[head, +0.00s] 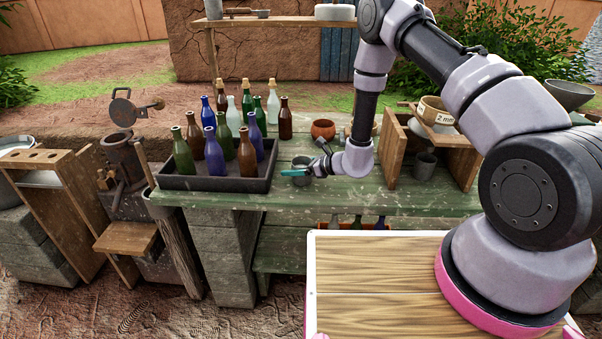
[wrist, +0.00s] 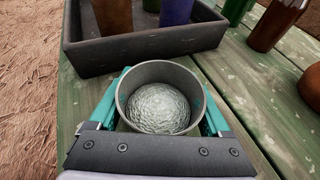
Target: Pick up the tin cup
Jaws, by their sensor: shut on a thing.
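In the head view, my gripper (head: 298,172) reaches over the green bench from the right, with the cup (head: 302,162) partly behind a finger. The cup is at the bench top just right of the bottle tray; I cannot tell whether its base touches the wood.
A dark tray (head: 215,184) of several bottles stands close to the left of the cup. A brown clay pot (head: 323,129) stands behind it. Wooden dividers (head: 393,150) and another grey cup (head: 425,163) are to the right. Some bare green bench (head: 345,190) lies between.

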